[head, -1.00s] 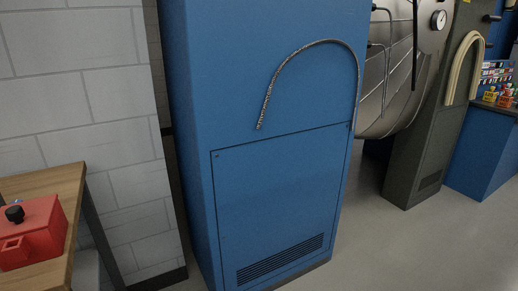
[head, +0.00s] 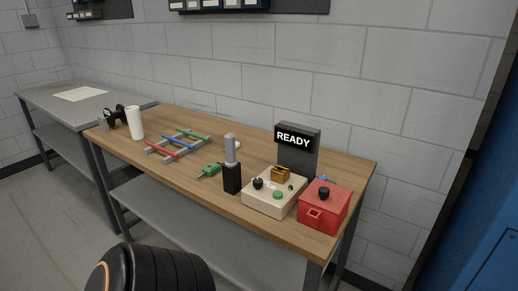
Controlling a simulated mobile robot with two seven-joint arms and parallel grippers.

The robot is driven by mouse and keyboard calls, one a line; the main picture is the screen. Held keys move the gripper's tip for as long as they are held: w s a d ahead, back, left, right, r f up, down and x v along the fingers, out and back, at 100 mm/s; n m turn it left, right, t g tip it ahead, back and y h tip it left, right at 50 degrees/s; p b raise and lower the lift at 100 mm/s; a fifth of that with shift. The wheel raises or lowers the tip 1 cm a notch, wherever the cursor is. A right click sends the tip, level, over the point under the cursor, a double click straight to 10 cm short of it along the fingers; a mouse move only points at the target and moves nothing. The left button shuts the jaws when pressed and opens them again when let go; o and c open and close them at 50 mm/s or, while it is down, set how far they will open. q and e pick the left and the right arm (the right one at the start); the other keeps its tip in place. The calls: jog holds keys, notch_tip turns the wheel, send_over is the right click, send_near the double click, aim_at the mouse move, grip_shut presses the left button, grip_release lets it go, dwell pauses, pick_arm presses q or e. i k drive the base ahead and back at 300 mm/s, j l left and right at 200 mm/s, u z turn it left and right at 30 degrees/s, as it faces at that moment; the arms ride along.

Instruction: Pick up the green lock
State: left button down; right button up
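No thing that I can clearly tell to be a green lock shows in the head view. A small green item (head: 208,170) with grey ends lies on the wooden bench (head: 262,125), left of a black and grey upright tool; it is too small to tell what it is. A brass-coloured block (head: 281,174) sits on a cream control box (head: 270,197), which also has a green button on it. Neither of my grippers is in view; only a dark rounded part, likely of my arm, shows at the bottom.
A red box (head: 322,209) with a black knob stands at the bench's right end, before a READY sign (head: 297,139). Colored rods on a grey rack (head: 178,146), a white cylinder (head: 136,122) and a grey table (head: 60,100) are further left. A blue cabinet (head: 482,215) is at right.

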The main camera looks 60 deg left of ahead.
aim_at(212, 169)
jog(key=u, duration=2.4)
jog(key=i+j+z, duration=0.1)
jog(key=j, duration=0.25)
jog(key=i+j+z, duration=0.1)
jog(key=i+j, duration=0.15)
jog(key=i+j+z, duration=0.15)
jog(key=j, duration=0.3)
jog(key=i+j+z, duration=0.1)
jog(key=j, duration=0.25)
jog(key=i+j+z, duration=0.1)
jog(key=j, duration=0.3)
jog(key=i+j+z, duration=0.1)
jog(key=i+j, duration=0.15)
jog(key=j, duration=0.2)
